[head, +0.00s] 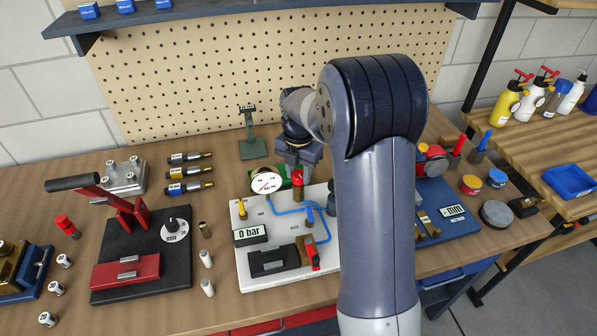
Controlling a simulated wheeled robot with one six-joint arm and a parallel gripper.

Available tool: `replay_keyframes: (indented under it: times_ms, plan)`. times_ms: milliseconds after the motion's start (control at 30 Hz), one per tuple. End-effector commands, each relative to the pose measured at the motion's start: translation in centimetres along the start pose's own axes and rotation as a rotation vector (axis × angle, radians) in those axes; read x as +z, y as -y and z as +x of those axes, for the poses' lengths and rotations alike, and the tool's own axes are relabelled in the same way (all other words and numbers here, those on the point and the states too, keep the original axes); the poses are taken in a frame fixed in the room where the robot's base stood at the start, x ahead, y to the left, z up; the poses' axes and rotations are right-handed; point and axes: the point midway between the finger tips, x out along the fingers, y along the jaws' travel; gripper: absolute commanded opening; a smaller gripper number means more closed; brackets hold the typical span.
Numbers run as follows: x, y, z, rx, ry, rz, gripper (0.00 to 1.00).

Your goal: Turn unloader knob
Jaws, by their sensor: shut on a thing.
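The white test board (244,277) stands on the bench, with a round dial gauge (266,183), a "0 bar" display (250,235) and blue tubing (284,212). A red knob (298,178), which looks like the unloader knob, stands upright at the back of the board. My gripper (297,168) points down from above and is shut on this red knob. Its fingertips are small in view, and the exact grip is hard to see. My arm hides the right part of the board.
A black-based press with a red lever (95,187) stands to the left. Several dark cylinders (190,172) lie behind it. A green stand (251,140) is behind the board. A blue-based gauge fixture (435,190) is to the right of my arm. A shelf (200,15) runs above the pegboard.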

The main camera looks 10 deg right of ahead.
Motion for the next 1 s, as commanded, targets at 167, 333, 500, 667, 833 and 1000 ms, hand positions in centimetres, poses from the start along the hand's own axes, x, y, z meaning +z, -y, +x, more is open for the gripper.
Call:
replay_keyframes:
  times_ms: [167, 333, 500, 667, 833, 1000]
  plan:
    - [0.0, -0.1, -0.1, 0.002, 0.002, 0.001, 0.36]
    - [0.0, 0.0, -0.1, 0.001, 0.001, 0.001, 0.5]
    - [0.0, 0.0, 0.0, 0.001, 0.001, 0.001, 0.56]
    - [0.0, 0.0, -0.2, 0.001, 0.001, 0.001, 0.56]
    - [0.1, -0.1, -2.0, 0.004, 0.004, 0.001, 0.56]
    - [0.1, -0.1, -5.5, 0.004, 0.005, 0.001, 0.56]
